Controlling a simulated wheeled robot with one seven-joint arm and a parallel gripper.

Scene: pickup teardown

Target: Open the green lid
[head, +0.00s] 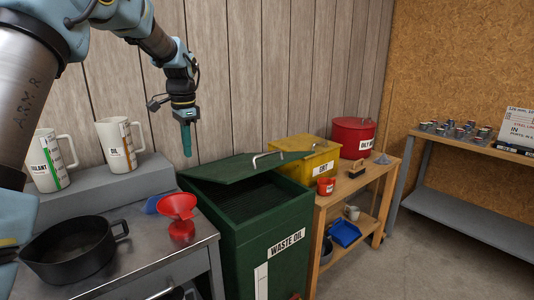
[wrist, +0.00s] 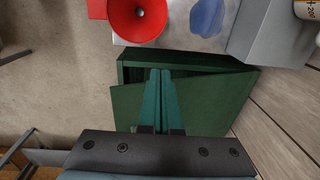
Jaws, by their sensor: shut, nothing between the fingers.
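The green lid (head: 235,169) is on the dark green bin labelled "WASTE OIL" (head: 270,258). It stands ajar, tilted, with a dark opening showing under its near side. In the wrist view my gripper (wrist: 160,72) hides the middle of the lid (wrist: 217,95); the handle cannot be made out there.
A red funnel (head: 177,207), black pan (head: 75,248) and two white jugs (head: 117,146) are at the left bench. Right of the bin, a wooden bench holds a yellow box (head: 305,160) and a red drum (head: 353,136). The floor (head: 400,260) in front is clear.

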